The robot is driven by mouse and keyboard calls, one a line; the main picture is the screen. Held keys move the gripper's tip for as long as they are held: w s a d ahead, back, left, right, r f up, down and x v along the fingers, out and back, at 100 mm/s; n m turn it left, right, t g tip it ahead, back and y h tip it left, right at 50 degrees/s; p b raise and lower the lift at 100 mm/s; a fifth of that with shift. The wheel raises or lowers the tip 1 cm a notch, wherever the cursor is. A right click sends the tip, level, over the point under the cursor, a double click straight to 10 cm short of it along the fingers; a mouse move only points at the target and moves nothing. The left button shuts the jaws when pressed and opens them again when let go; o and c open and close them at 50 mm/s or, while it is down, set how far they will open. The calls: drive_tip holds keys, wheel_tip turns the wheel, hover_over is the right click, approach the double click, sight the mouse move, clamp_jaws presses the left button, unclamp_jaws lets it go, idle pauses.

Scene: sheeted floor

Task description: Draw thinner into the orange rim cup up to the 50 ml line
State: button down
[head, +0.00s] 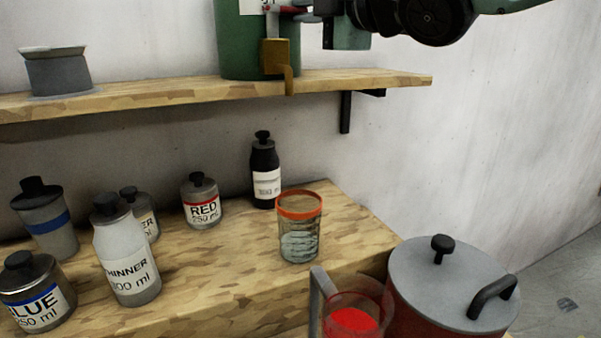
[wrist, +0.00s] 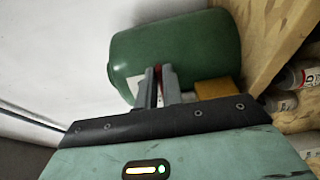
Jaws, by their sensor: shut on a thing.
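The cup with the orange rim (head: 299,207) stands upright on the lower wooden bench, below the tap, with clear liquid in about its lower half. Its line marks are too small to read. A green drum (head: 240,50) with a white label stands on the upper shelf, and a brass tap (head: 277,57) points down over the shelf edge. No stream shows below the spout. My gripper (head: 303,14) is shut on the tap's red lever (head: 288,9). In the wrist view the fingers (wrist: 158,88) close around a red piece in front of the green drum (wrist: 180,50).
A white thinner bottle (head: 125,250), a blue tin (head: 35,290), a red tin (head: 202,203) and a dark bottle (head: 265,175) stand left of and behind the cup. A clear jug with red liquid (head: 352,318) and a lidded red pot (head: 450,285) stand front right.

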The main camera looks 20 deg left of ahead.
drive_tip(key=shift+s+a+r+t+b, duration=0.25)
drive_tip(key=shift+s+a+b, duration=0.2)
drive_tip(key=shift+b, duration=0.85)
drive_tip(key=shift+s+d+f+m+t+h+b, duration=0.15)
drive_tip(key=shift+m+t+h+b, duration=0.5)
drive_tip(key=shift+b, duration=2.95)
drive_tip(key=shift+s+d+f+m+t+h+b, duration=0.1)
drive_tip(key=shift+s+f+m+t+h+b, duration=0.35)
drive_tip(key=shift+b, duration=3.1)
drive_tip(key=c, duration=1.5)
unclamp_jaws()
drive_tip(key=shift+w+r+h, duration=0.15)
drive_tip(key=shift+r+h, duration=0.15)
drive_tip(key=shift+r, duration=0.1)
drive_tip(key=shift+o, duration=0.2)
drive_tip(key=shift+w+d, duration=0.1)
drive_tip(key=shift+w, duration=0.05)
